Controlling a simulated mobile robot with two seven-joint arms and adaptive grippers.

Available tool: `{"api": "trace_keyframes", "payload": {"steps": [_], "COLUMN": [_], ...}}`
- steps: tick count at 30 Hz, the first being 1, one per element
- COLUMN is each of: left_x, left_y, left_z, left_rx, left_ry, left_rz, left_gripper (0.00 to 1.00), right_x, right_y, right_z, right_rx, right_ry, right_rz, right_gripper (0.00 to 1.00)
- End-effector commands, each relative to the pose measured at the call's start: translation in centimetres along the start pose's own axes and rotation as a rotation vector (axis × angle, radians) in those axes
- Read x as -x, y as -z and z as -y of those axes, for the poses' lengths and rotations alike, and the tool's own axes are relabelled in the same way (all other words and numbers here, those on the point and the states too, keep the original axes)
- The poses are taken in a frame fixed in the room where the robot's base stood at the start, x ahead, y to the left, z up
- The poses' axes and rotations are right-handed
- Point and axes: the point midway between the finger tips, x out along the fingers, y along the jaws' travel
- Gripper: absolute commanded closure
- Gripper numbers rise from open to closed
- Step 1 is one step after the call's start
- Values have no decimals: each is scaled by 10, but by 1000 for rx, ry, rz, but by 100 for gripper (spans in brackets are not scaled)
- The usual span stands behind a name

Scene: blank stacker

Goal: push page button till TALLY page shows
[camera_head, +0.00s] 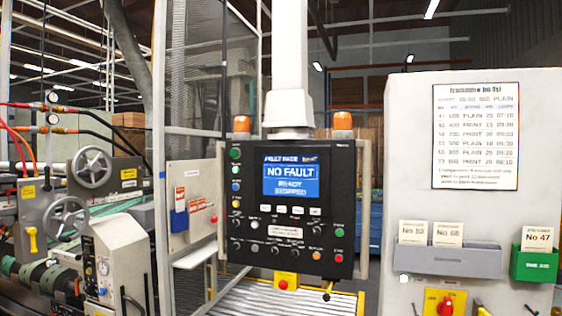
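A black control panel (330,232) hangs from a white column in the middle of the view. Its blue screen (290,179) reads "FAULT PAGE" at the top, "NO FAULT" in large letters and "READY STOPPED" below. A row of small white buttons (297,210) sits just under the screen. Their labels are too small to read, so I cannot tell which is the page button. More coloured buttons and knobs line the panel's left side, right side and lower part. Neither of my grippers is in view.
A white cabinet (402,165) on the right carries a printed list (475,136), a grey card holder (450,262), a green holder (534,265) and a red knob on yellow (445,303). Machinery with handwheels (92,167) stands at the left. Space before the panel looks clear.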

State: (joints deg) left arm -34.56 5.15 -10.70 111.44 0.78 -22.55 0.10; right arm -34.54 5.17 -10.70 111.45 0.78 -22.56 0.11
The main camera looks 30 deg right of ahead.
Motion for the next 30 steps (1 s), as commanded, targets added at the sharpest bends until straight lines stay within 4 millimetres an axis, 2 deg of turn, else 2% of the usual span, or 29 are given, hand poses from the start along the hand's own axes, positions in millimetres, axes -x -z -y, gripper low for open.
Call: {"api": "trace_keyframes", "payload": {"steps": [1,9,10,30], "left_x": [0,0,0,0], "left_y": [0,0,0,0], "left_z": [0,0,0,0], "left_rx": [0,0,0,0], "left_ry": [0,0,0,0], "left_rz": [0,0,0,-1], "left_gripper": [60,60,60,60], "right_x": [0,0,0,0], "right_y": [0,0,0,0], "right_z": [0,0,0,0], "right_rx": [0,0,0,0], "right_ry": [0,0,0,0], "right_rz": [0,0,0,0], "right_gripper": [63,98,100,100]}}
